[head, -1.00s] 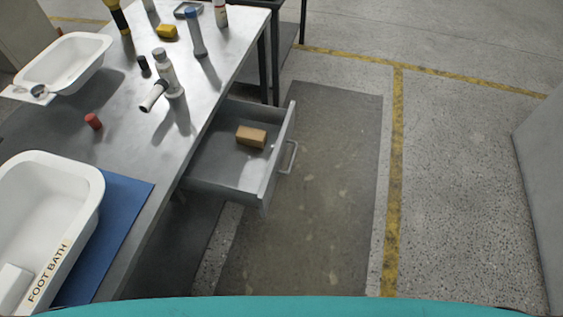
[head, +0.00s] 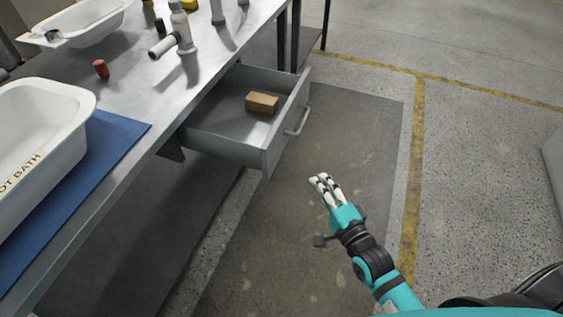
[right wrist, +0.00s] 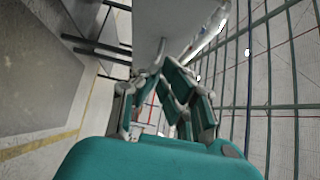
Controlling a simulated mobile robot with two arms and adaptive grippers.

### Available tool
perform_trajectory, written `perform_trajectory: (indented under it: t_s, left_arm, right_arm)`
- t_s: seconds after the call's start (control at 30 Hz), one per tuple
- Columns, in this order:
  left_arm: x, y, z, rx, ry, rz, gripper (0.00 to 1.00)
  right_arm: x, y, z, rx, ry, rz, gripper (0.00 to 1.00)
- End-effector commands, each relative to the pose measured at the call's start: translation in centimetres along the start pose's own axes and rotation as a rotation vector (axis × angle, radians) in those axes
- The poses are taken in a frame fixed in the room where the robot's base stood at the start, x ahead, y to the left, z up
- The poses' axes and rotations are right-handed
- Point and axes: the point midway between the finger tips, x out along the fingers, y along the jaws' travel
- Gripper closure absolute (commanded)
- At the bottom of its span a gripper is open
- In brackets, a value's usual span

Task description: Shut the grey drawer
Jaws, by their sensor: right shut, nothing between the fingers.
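The grey drawer (head: 222,147) under the metal table is pulled well out in the head view, with its bar handle (head: 298,122) on the front facing right. A small brown block (head: 262,103) lies inside it. My right gripper (head: 321,181) is shut and empty, in front of the drawer and below right of the handle in the picture, apart from it. My teal gripper fingers also fill the middle of the right wrist view, with a grey surface above them that I cannot identify for sure. My left gripper is not in view.
The metal table (head: 140,100) carries white tubs (head: 60,105), a blue mat (head: 95,165), a red cylinder (head: 100,68) and several bottles. A dark floor mat (head: 350,130) lies in front of the drawer. The floor right of the yellow line (head: 416,150) is mostly clear.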

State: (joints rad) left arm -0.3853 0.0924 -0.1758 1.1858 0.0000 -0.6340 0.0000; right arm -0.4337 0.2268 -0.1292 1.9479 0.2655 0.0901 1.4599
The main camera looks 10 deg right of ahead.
Motion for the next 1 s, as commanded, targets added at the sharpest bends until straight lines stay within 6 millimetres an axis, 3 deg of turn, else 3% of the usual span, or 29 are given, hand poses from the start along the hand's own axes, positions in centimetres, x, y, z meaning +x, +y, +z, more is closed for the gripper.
perform_trajectory:
  t_s: [0.5,0.7,1.0]
  left_arm:
    - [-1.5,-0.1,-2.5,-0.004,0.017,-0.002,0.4]
    - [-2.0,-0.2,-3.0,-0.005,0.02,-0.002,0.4]
    - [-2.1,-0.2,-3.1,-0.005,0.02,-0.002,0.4]
  right_arm:
    - [10.0,0.1,0.4,-0.001,0.0,0.0,1.0]
    - [11.7,0.1,2.3,-0.003,0.0,0.002,1.0]
    - [12.2,0.1,2.9,-0.005,0.0,0.004,1.0]
